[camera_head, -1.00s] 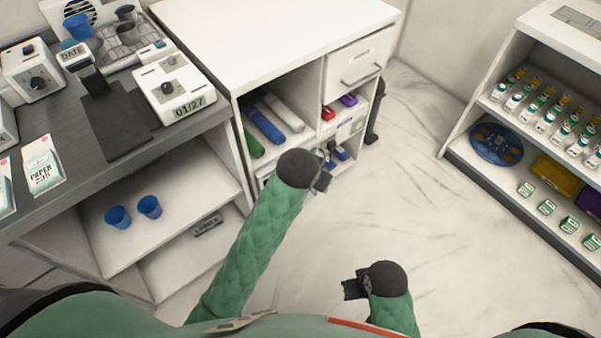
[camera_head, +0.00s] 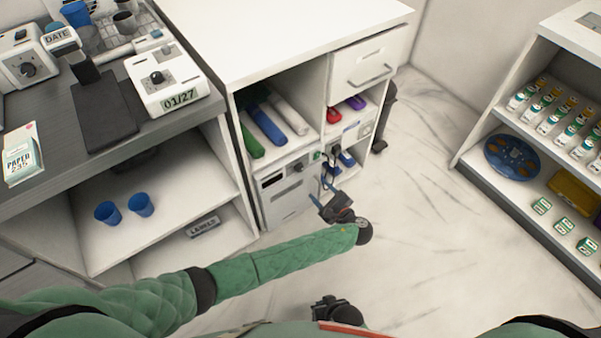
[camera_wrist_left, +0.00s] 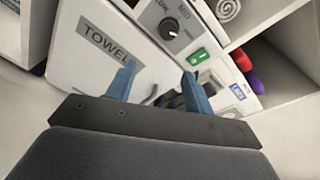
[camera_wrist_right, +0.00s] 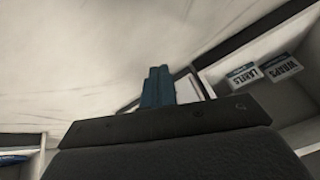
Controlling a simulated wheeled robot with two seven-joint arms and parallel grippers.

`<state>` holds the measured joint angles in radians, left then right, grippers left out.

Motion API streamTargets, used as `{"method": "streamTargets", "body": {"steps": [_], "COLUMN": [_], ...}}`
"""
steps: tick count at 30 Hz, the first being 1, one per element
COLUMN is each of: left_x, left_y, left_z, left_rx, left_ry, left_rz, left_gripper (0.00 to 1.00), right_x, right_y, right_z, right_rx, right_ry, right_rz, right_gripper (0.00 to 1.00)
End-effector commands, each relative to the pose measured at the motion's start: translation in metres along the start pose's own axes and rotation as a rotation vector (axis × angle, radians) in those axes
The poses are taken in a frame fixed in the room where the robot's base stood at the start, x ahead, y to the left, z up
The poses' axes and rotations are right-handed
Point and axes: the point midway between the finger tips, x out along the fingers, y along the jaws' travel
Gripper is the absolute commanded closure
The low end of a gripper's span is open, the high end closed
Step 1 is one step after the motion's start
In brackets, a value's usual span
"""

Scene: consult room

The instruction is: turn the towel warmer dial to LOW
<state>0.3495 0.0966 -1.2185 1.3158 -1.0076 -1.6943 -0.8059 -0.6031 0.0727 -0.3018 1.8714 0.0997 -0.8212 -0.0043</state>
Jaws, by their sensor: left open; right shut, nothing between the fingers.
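The towel warmer (camera_head: 284,205) stands in the lower bay of the white cabinet; its front is labelled TOWEL in the left wrist view (camera_wrist_left: 98,48). Its dark round dial (camera_wrist_left: 169,28) sits on a grey panel with LOW and MED marks. Where its pointer stands is too small to tell. A green switch (camera_wrist_left: 199,57) is beside the panel. My left gripper (camera_head: 327,187) is open and empty in front of the warmer; its blue fingers (camera_wrist_left: 159,75) are apart, below the dial in the wrist view and not touching it. My right gripper (camera_head: 326,308) is low in front of me, shut and empty (camera_wrist_right: 158,72).
Rolled towels (camera_head: 266,124) lie on the shelf above the warmer. Red and purple items (camera_head: 345,108) are beside them, under a drawer (camera_head: 365,70). A desk with devices (camera_head: 168,82) is at left, a shelf of bottles (camera_head: 550,115) at right. The floor between is clear.

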Motion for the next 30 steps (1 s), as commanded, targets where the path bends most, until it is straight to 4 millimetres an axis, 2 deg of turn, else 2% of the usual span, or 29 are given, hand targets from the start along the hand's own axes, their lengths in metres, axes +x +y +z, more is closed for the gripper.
{"method": "streamTargets", "body": {"steps": [4, 9, 13, 22, 30], "left_x": [0.012, 0.01, 0.01, 0.02, 0.054], "left_y": [0.005, 0.0, 0.0, -0.001, -0.003], "left_z": [0.005, 0.013, 0.014, 0.016, 0.021], "left_rx": [0.201, 0.378, 0.482, 0.535, 0.534], "left_ry": [-0.104, -0.16, -0.164, -0.165, -0.165], "left_rz": [-0.038, -0.051, -0.038, -0.033, -0.032], "left_gripper": [0.48, 0.48, 0.48, 0.48, 0.48], "right_x": [0.007, 0.004, 0.003, 0.003, 0.002], "right_y": [0.001, 0.001, 0.001, 0.001, 0.001], "right_z": [-0.009, -0.029, -0.036, -0.036, -0.036], "right_rx": [0.005, 0.007, 0.006, 0.006, 0.006], "right_ry": [0.095, 0.2, 0.238, 0.237, 0.236], "right_rz": [-0.002, -0.003, -0.002, -0.002, -0.002], "right_gripper": [1.0, 1.0, 1.0, 1.0, 1.0]}}
